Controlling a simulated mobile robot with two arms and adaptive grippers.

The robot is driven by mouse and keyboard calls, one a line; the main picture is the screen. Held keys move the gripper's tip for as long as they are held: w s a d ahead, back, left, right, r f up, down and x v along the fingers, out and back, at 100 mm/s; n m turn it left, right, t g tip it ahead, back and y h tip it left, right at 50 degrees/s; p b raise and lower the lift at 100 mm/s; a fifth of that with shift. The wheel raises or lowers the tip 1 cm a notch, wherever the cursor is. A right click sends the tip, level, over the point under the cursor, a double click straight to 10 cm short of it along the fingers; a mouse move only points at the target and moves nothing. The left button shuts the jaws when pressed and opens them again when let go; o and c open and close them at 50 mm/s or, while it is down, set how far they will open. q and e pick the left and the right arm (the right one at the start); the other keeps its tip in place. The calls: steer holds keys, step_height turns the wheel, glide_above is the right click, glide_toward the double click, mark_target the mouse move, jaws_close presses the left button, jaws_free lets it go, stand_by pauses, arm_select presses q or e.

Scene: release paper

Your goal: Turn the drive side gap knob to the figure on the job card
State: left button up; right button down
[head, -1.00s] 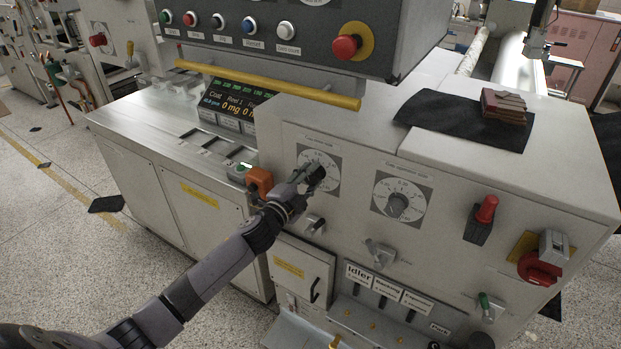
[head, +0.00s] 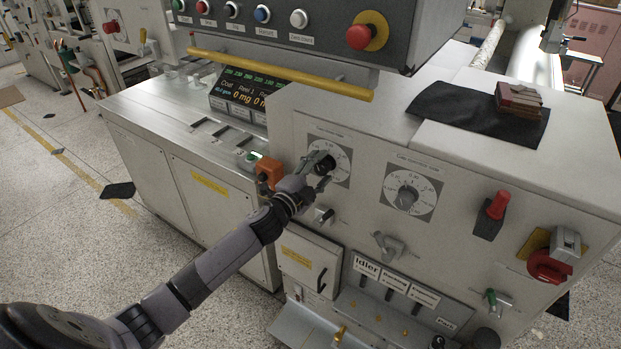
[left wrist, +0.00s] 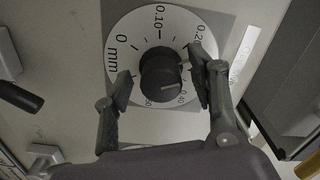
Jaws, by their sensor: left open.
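The left of two round gap dials (head: 342,152) on the machine's front panel has a dark knob (head: 325,164). My left gripper (head: 319,172) is at this knob. In the left wrist view, the knob (left wrist: 162,74) lies between the open fingers of my left gripper (left wrist: 161,66), with a visible space on each side. The white dial face (left wrist: 130,35) reads 0 mm, 0.10 and 0.20. The knob's pale mark points right and slightly down; its exact figure is unclear. The dial's caption is too small to read. I see no readable job card. My right gripper is not in view.
A second gap dial with its knob (head: 407,196) is to the right. A yellow bar (head: 280,74) runs above. An orange block (head: 268,172) is left of my gripper. A red-handled switch (head: 497,205) and lower levers stick out from the panel.

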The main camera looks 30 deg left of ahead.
arm_select(q)
steer(key=s+a, duration=0.1)
steer(key=s, duration=1)
steer(key=shift+s+a, duration=0.15)
steer(key=shift+s, duration=0.15)
